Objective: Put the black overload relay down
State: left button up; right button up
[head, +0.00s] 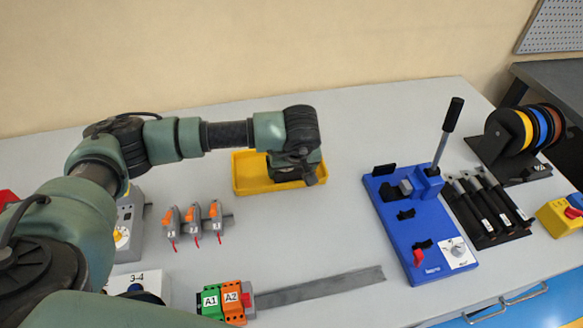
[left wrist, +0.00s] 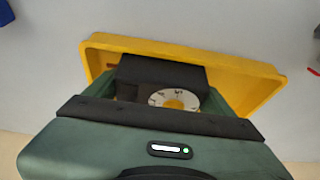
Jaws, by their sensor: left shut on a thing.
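The black overload relay (left wrist: 160,73) shows in the left wrist view as a dark block with a white dial that has a yellow centre. My left gripper (head: 297,175) is shut on it, over the yellow tray (head: 241,176). In the left wrist view the tray's rim (left wrist: 262,77) surrounds the relay on the far side and right. In the head view the gripper mostly hides the relay. I cannot tell whether the relay touches the tray floor. My right gripper is not in view.
The blue busbar bender (head: 425,235) with an upright lever stands to the right. Several black-handled tools (head: 487,205) lie beyond it, near cable spools (head: 530,133). Orange-topped grey parts (head: 192,219) and terminal blocks (head: 222,299) with a metal rail (head: 320,287) lie in front of the tray.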

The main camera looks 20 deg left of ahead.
pick_arm(q)
jog(key=shift+f, duration=0.15)
jog(key=o, duration=1.5)
jog(key=shift+o, duration=0.2)
jog(key=shift+r, duration=0.3)
jog(key=shift+s+d+r, duration=0.1)
jog(key=shift+r, duration=0.2)
jog(key=b+v, duration=0.1)
jog(key=v, duration=1)
jog(key=shift+s+b, duration=0.15)
jog(key=shift+b, duration=0.2)
